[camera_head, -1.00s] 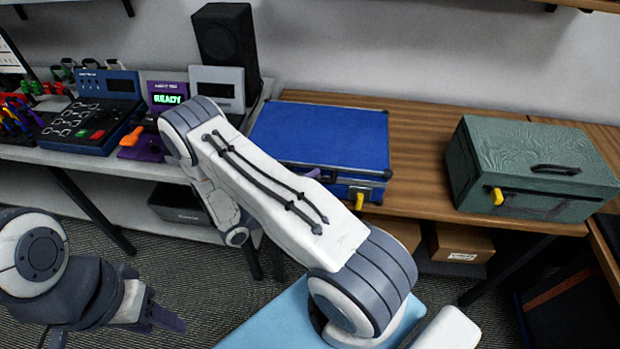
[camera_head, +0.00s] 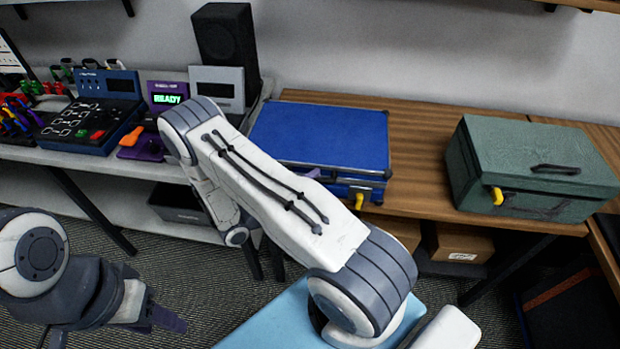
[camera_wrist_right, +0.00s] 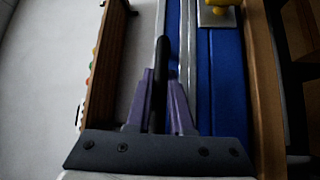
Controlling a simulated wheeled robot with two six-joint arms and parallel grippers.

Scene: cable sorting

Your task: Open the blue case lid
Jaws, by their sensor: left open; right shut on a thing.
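The blue case (camera_head: 320,134) lies on the wooden bench with its lid shut. My right gripper (camera_head: 314,173) is at the front of the case, mostly hidden behind my right arm in the head view. In the right wrist view its purple fingers (camera_wrist_right: 160,90) are shut on the black handle (camera_wrist_right: 161,58), beside the blue case front (camera_wrist_right: 225,85) and a metal latch plate (camera_wrist_right: 216,16). My left gripper (camera_head: 168,318) is open and empty at the lower left, away from the case.
A black speaker (camera_head: 225,45) and a blue control panel (camera_head: 90,115) stand on the left. A cardboard box (camera_head: 461,243) sits beneath the bench.

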